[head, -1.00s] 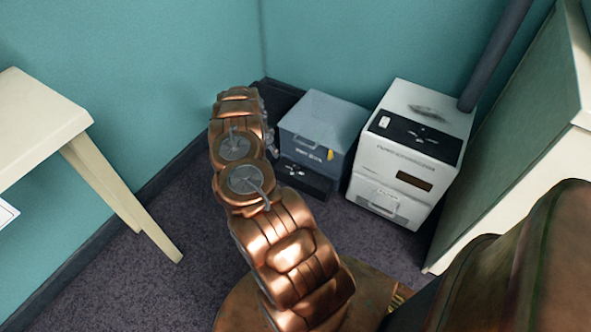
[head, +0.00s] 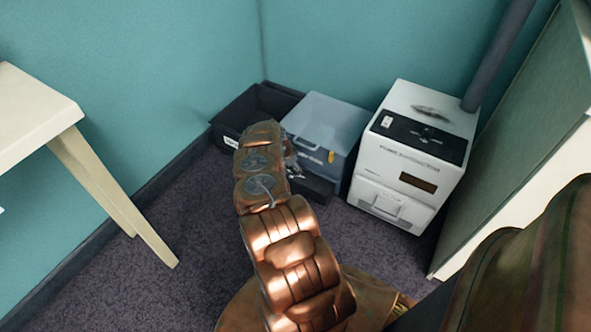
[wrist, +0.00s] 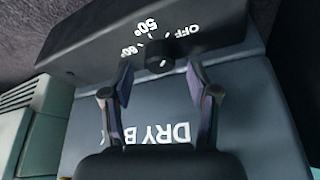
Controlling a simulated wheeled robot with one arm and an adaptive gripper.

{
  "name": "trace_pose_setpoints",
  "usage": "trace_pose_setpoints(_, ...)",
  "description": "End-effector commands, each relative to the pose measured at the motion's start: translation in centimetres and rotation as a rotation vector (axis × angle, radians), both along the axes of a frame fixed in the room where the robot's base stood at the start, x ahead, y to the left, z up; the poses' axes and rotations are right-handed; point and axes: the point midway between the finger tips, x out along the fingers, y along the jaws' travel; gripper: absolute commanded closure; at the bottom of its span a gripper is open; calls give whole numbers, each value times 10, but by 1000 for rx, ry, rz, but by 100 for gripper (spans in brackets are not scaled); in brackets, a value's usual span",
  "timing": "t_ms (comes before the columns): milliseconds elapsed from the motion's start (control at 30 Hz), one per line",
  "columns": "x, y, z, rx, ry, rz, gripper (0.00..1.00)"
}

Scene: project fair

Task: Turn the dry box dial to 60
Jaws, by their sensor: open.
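The dry box (head: 326,125) is a grey-blue box on the floor in the corner, with a dark strip along its base. In the wrist view, its front (wrist: 247,125) carries upside-down lettering, partly hidden by my gripper. The round black dial (wrist: 160,56) sits on the dark panel, with marks 50°, 60° and OFF around it. I cannot tell which mark it points to. My gripper (wrist: 158,72) is open, with its fingertips on either side of the dial and slightly short of it; I see no contact. In the head view, my arm hides the dial.
A white machine (head: 405,165) stands close to the right of the dry box. A black open bin (head: 232,118) is to its left against the wall. A pale table (head: 45,105) is at the left. Carpet is clear between table and arm.

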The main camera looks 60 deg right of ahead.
Motion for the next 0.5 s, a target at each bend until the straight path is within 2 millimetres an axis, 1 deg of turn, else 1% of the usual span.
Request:
trace_pose_setpoints(33,-1,-2,-6,0,0,0,41)
trace_pose_setpoints(200,-3,-5,-14,1,0,-1,41)
trace_pose_setpoints(500,-2,-5,-15,2,-1,0,41)
